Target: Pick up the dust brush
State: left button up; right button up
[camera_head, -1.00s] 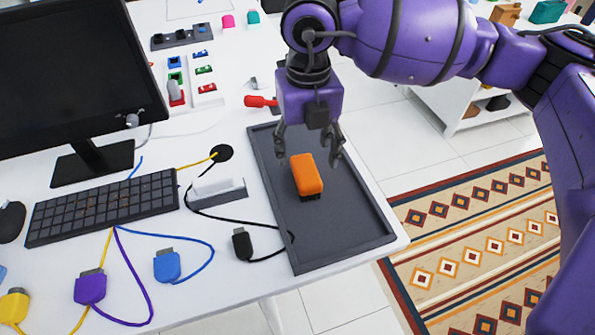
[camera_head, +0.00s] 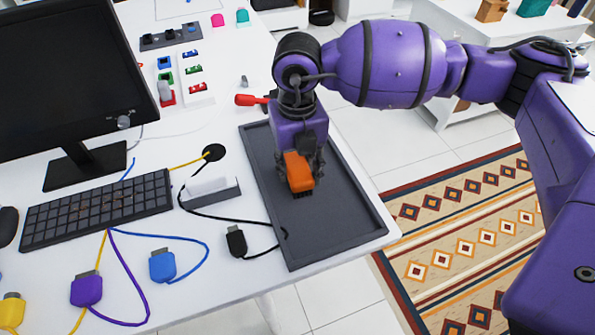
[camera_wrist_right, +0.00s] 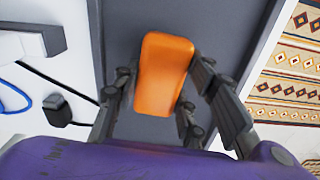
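The dust brush (camera_head: 299,172) has an orange body with dark bristles beneath and stands in the dark grey tray (camera_head: 345,232) on the white desk. My right gripper (camera_head: 302,163) is lowered over it, with fingers on both sides of the orange body. The brush also shows between the fingers in the right wrist view (camera_wrist_right: 163,75). Narrow gaps show between the fingers and the body there, so the gripper looks open around it, not closed on it. The bristles are hidden in the wrist view. My left gripper is not in view.
A red-handled tool (camera_head: 252,100) lies at the tray's far edge. A white block in a grey holder (camera_head: 212,188) and a black plug (camera_head: 236,241) with its cable are left of the tray. A keyboard (camera_head: 98,208) and monitor (camera_head: 70,75) stand further left.

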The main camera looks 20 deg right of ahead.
jog(key=c, duration=0.4)
jog(key=shift+c, duration=0.2)
jog(key=shift+r, duration=0.1)
jog(key=shift+w+r, duration=0.1)
jog(key=shift+r, duration=0.5)
jog(key=s+a+r, duration=0.9)
jog(key=s+r, duration=0.1)
jog(key=r, duration=0.1)
jog(key=shift+s+a+r, duration=0.25)
jog(key=shift+a+r, duration=0.05)
